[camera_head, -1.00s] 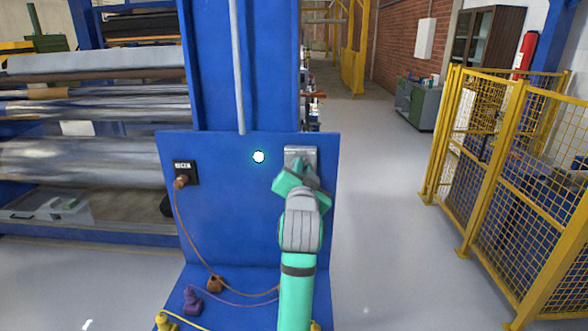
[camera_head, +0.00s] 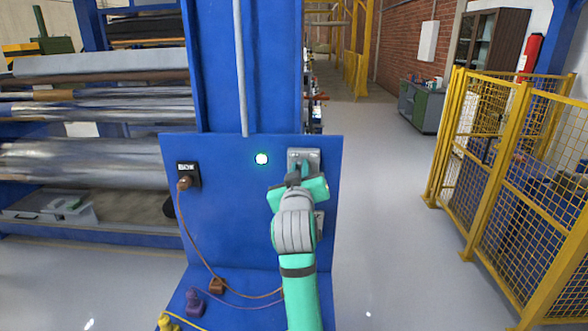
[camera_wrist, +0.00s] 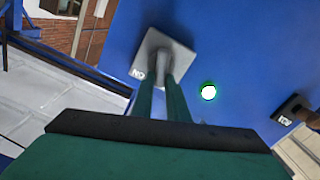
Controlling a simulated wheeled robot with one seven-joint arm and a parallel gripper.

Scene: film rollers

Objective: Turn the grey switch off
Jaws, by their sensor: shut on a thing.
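The grey switch (camera_head: 311,154) is a square plate at the upper right of the blue panel (camera_head: 235,215). In the wrist view its plate (camera_wrist: 153,50) carries a small white label, and its lever (camera_wrist: 163,68) stands between my two green fingers. My gripper (camera_head: 301,171) reaches up to the switch from below and covers part of it. In the wrist view my gripper (camera_wrist: 160,88) is shut on the lever. A round light (camera_head: 261,159) left of the switch glows white-green.
A black socket (camera_head: 187,174) with a brown plug and cable is at the panel's left. Purple (camera_head: 194,302) and yellow (camera_head: 166,323) plugs lie on the ledge below. Another grey plate (camera_head: 319,222) is partly hidden behind my arm. Yellow fencing (camera_head: 470,190) stands right, across open floor.

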